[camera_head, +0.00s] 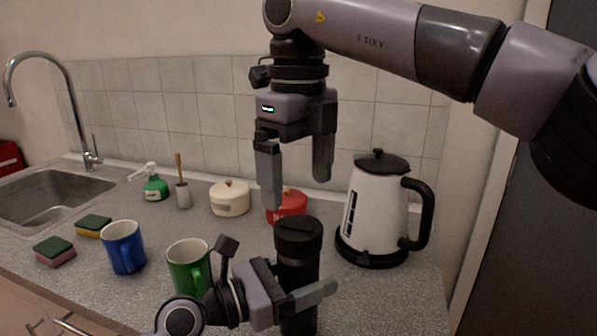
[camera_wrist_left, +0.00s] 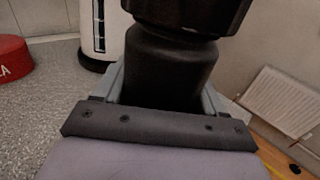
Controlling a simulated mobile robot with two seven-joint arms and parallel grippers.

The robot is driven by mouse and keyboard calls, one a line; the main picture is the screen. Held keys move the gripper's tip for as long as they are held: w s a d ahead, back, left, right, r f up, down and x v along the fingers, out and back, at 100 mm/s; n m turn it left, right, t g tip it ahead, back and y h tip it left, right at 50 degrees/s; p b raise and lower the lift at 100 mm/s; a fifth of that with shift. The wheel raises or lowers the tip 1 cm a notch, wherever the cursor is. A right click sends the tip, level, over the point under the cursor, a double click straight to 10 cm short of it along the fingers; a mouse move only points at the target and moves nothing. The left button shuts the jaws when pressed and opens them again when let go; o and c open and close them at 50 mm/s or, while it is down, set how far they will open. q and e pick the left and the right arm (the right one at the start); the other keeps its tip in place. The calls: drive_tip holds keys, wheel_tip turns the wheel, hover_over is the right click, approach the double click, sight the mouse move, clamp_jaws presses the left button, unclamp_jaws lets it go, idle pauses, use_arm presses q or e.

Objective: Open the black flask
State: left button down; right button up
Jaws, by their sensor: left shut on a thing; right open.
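The black flask (camera_head: 298,255) stands upright near the front edge of the counter, with its black lid (camera_head: 298,229) on top. My left gripper (camera_head: 305,296) is shut around the flask's body, low down. In the left wrist view the flask (camera_wrist_left: 172,70) rises between the fingers, and its top is cut off by the frame. My right gripper (camera_head: 295,178) is open and empty, pointing down above the flask and slightly behind it in the picture. The flask's lower part is partly hidden by my left gripper.
A green mug (camera_head: 189,268) and a blue mug (camera_head: 124,247) stand to the left.

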sight(298, 226)
drive_tip(key=m, duration=0.6)
drive_tip(key=shift+m, duration=0.3)
drive_tip(key=m, duration=1.2)
drive_tip(key=shift+m, duration=0.3)
drive_tip(key=m, duration=0.7)
drive_tip(key=shift+f+m, duration=0.25)
drive_tip(key=shift+m, duration=0.05)
wheel_tip(298, 226, down, 8)
drive_tip(key=shift+r, duration=0.25)
